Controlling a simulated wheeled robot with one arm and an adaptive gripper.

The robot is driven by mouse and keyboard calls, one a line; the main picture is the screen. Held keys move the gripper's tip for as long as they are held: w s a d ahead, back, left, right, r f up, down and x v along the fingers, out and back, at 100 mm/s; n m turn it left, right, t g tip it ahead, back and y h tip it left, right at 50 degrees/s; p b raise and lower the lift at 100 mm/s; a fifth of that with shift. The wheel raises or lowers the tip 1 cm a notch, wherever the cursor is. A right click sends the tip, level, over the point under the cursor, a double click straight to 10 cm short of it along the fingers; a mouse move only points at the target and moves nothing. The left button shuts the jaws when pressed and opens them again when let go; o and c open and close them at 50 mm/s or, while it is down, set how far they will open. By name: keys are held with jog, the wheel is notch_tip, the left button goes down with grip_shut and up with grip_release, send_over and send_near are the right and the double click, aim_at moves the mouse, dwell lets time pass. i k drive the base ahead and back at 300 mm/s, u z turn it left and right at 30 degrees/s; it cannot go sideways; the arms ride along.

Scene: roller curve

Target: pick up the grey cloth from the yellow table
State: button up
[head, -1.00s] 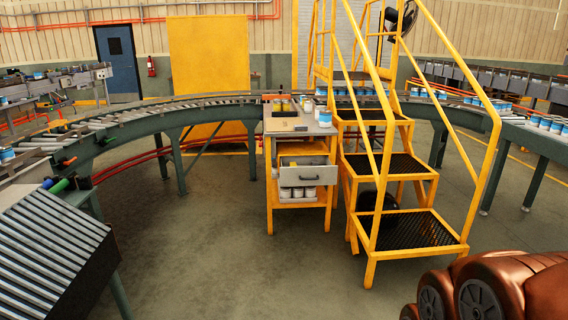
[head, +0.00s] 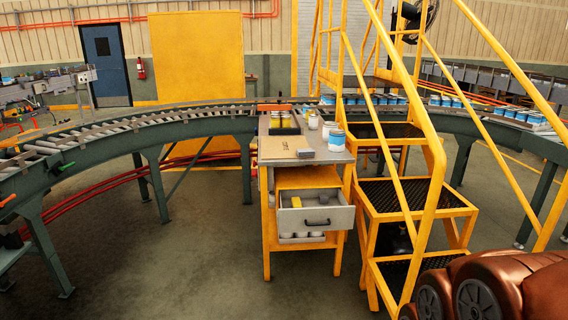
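The yellow table (head: 267,222) stands ahead near the middle of the head view, with a grey top and an open grey drawer. A small dark grey item (head: 305,153) lies on the top near the front, beside a tan board. It may be the grey cloth, but it is too small to be sure. Copper-coloured links of my arm show at the lower right. My gripper is out of the picture.
Cans and jars (head: 337,138) stand on the tabletop. The drawer (head: 316,220) juts out towards me. Yellow steps (head: 410,196) with rails stand close to the table's right. A curved roller conveyor (head: 110,130) runs behind and left. The floor in front (head: 190,260) is clear.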

aim_at(306, 151)
jog(key=i, duration=3.1)
jog(key=u, duration=1.8)
